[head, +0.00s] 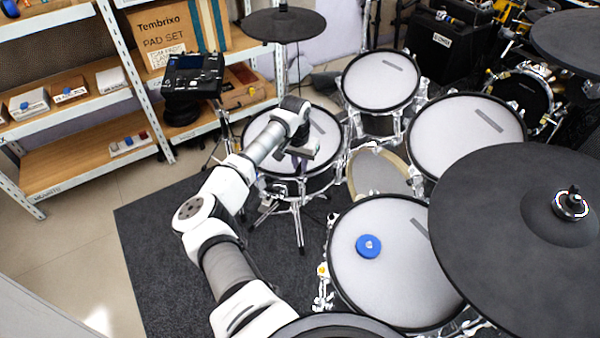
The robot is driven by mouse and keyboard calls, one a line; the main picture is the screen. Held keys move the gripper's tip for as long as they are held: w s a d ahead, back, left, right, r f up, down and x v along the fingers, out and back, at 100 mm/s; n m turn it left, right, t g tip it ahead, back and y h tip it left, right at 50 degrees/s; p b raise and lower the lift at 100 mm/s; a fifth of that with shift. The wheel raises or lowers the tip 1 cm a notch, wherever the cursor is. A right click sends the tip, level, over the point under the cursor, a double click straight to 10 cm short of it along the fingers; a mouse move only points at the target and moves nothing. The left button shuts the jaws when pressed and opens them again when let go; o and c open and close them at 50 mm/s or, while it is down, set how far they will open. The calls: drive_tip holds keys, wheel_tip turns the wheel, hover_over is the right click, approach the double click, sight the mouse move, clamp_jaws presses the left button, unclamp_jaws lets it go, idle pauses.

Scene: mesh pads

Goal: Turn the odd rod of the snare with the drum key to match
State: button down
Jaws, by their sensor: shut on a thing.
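The drum under my arm, which I take to be the snare (327,128), has a pale mesh head and black rim and stands on a chrome tripod. My gripper (300,163) is over the near part of this drum, by its rim. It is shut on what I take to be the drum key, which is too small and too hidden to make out. I cannot tell whether the key touches a rod. My wrist and forearm cover the left part of the head. The single rods cannot be told apart, so the odd one is not identifiable.
A near pad (390,285) carries a blue round object (369,246). Two more pads (380,80) (465,135) stand behind it. A large black cymbal (490,250) fills the right; a smaller cymbal (284,24) hangs above the snare. A drum module (193,75) stands left, before shelves (85,165).

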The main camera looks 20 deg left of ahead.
drive_tip(key=shift+w+f+b, duration=0.15)
drive_tip(key=shift+b, duration=0.9)
drive_tip(key=shift+r+m, duration=0.2)
drive_tip(key=shift+m, duration=0.1)
drive_tip(key=shift+r, duration=0.1)
drive_tip(key=shift+s+r+p, duration=0.15)
drive_tip(key=shift+r+p, duration=0.2)
drive_tip(key=shift+r, duration=0.35)
drive_tip(key=shift+s+r+p, duration=0.1)
drive_tip(key=shift+r+p, duration=0.2)
drive_tip(key=shift+r, duration=0.4)
